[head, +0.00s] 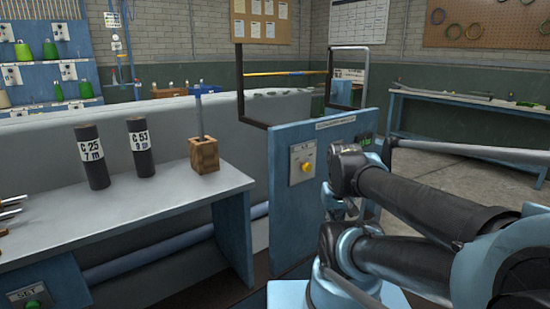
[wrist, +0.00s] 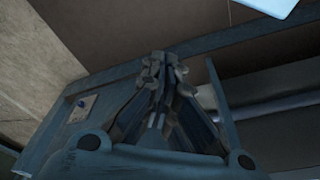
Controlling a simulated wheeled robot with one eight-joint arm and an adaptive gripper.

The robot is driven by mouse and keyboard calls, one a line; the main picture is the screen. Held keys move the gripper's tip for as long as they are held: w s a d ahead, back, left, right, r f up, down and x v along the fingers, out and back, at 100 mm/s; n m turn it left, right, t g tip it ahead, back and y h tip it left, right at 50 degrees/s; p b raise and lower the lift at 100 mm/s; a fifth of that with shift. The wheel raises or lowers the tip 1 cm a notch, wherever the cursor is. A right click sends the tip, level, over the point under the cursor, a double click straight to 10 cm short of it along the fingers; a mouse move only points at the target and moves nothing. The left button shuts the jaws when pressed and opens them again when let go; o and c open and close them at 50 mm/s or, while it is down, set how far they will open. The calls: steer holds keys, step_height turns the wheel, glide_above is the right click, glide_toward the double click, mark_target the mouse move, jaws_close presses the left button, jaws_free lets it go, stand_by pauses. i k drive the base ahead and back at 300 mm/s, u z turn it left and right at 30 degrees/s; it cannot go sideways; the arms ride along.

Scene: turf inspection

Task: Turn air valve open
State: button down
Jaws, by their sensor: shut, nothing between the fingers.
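No part is clearly marked as the air valve. A grey plate with a round yellow knob (head: 304,167) is on the blue end panel (head: 283,220) in the head view. A small light plate (wrist: 82,108) on a blue panel shows at the left of the wrist view, tilted and dim; it may be the same plate. My gripper (wrist: 160,65) is shut and empty in the middle of the wrist view, apart from that plate. The head view shows my arm at the right, but my gripper cannot be made out there.
A grey bench (head: 150,205) at the left holds two black cylinders, one labelled C 25 (head: 92,157) and one C 53 (head: 140,147), and a wooden block (head: 203,154) with a blue-handled tool. A green button (head: 32,304) is at lower left. Floor is open at right.

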mark_target(307, 167)
steer(key=z, duration=0.5)
steer(key=k, duration=1.2)
steer(key=z, duration=0.45)
steer(key=i, duration=0.45)
steer(key=z, duration=0.15)
